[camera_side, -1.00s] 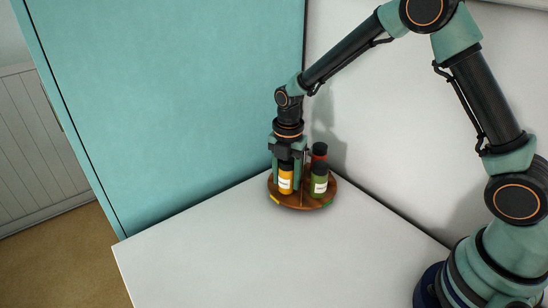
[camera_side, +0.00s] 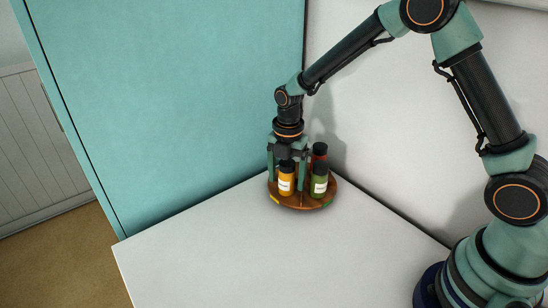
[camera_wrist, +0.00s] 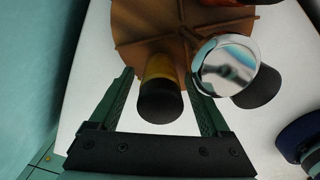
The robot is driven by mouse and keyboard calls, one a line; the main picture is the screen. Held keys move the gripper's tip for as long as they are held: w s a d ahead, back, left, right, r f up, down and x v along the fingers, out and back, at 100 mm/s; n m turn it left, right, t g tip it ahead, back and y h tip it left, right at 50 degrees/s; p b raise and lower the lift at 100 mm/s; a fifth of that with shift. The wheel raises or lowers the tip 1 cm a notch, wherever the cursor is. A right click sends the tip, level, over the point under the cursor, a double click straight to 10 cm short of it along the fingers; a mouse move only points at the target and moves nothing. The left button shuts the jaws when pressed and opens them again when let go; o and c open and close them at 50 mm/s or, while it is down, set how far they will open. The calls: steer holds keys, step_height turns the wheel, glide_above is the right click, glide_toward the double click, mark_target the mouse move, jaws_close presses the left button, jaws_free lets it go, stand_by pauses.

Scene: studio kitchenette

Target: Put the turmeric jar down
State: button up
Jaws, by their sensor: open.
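The turmeric jar (camera_side: 286,184), yellow-orange with a white label and black lid, stands upright on a round wooden turntable (camera_side: 300,203). In the wrist view the jar (camera_wrist: 161,69) shows its black lid toward me. My gripper (camera_side: 286,180) is open, pointing down, with one finger on each side of the jar. In the wrist view its fingers (camera_wrist: 163,105) show gaps to the jar. The label is too small to read.
A green jar (camera_side: 319,186) stands close to the right finger, with a red jar (camera_side: 320,158) behind it. Teal and white walls rise behind; the white counter (camera_side: 240,255) in front is clear.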

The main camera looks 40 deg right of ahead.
step_height(320, 180, up, 10)
steer(key=shift+r, duration=0.9)
steer(key=s+d+r+m+t, duration=0.2)
steer(key=s+r+m, duration=0.2)
steer(key=s+m, duration=0.4)
steer(key=s+d+r+m+t, duration=0.3)
steer(key=s+m, duration=0.5)
steer(key=m, duration=0.7)
steer(key=shift+d+r+t, duration=0.15)
steer(key=shift+r+t, duration=0.15)
steer(key=shift+r, duration=0.5)
